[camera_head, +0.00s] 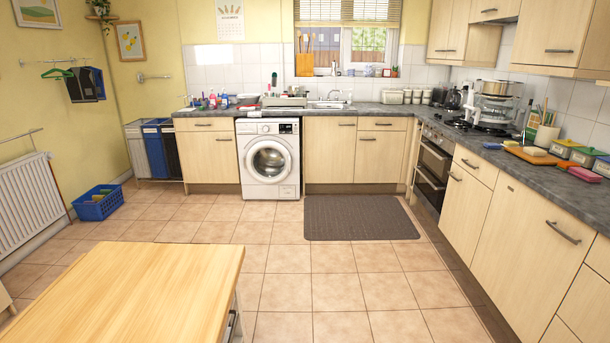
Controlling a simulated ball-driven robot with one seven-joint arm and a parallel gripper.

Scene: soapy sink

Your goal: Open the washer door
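The white front-loading washer (270,187) stands under the worktop at the back, between light wood cabinets. Its round door (269,161) has a pale ring around a glass window and looks shut. A control strip with a small dark display runs along the washer's top. My gripper and arm do not show in this view.
A wooden table (140,290) fills the near left. A dark mat (360,217) lies right of the washer, before the cabinets. A blue basket (98,205) sits on the floor at left, near the laundry bins (158,150). Tiled floor is clear before the washer.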

